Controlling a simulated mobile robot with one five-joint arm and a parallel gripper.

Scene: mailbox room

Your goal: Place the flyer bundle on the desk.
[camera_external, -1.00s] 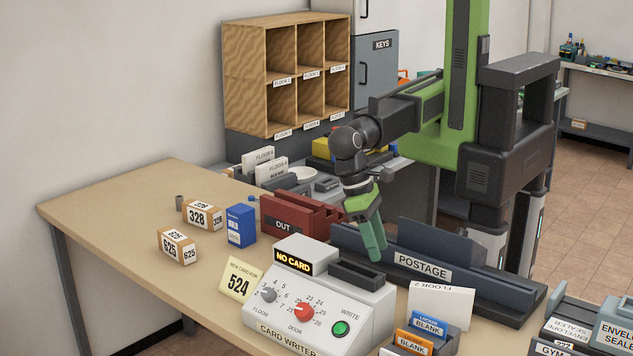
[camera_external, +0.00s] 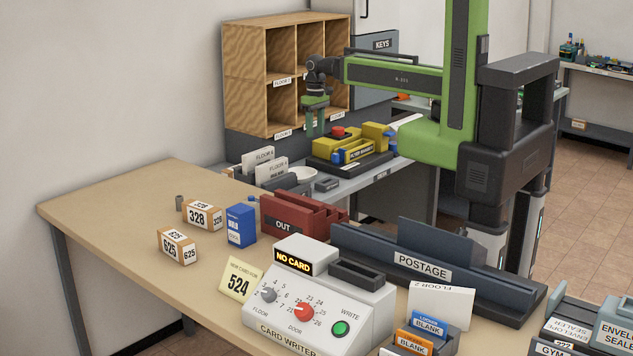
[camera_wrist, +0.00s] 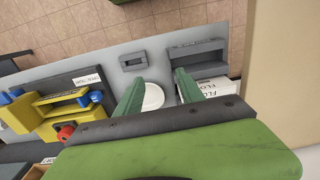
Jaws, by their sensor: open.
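My gripper (camera_external: 315,118) is open and empty, its green fingers pointing down above the grey back counter, in front of the wooden pigeonholes. The wrist view shows the fingers (camera_wrist: 158,82) apart, with a white round dish beyond them and nothing between them. The beige desk (camera_external: 110,195) fills the front and left, with a bare left end. I cannot make out a flyer bundle for certain. A yellow machine (camera_external: 357,150) with a red button stands on the counter; it also shows in the wrist view (camera_wrist: 60,105).
The desk holds two numbered boxes (camera_external: 175,247), a blue box (camera_external: 240,226), a red OUT tray (camera_external: 285,222), a card writer (camera_external: 315,290) and a postage rack (camera_external: 420,265). White floor-labelled cards (camera_external: 270,170) stand on the counter near the dish (camera_external: 303,173).

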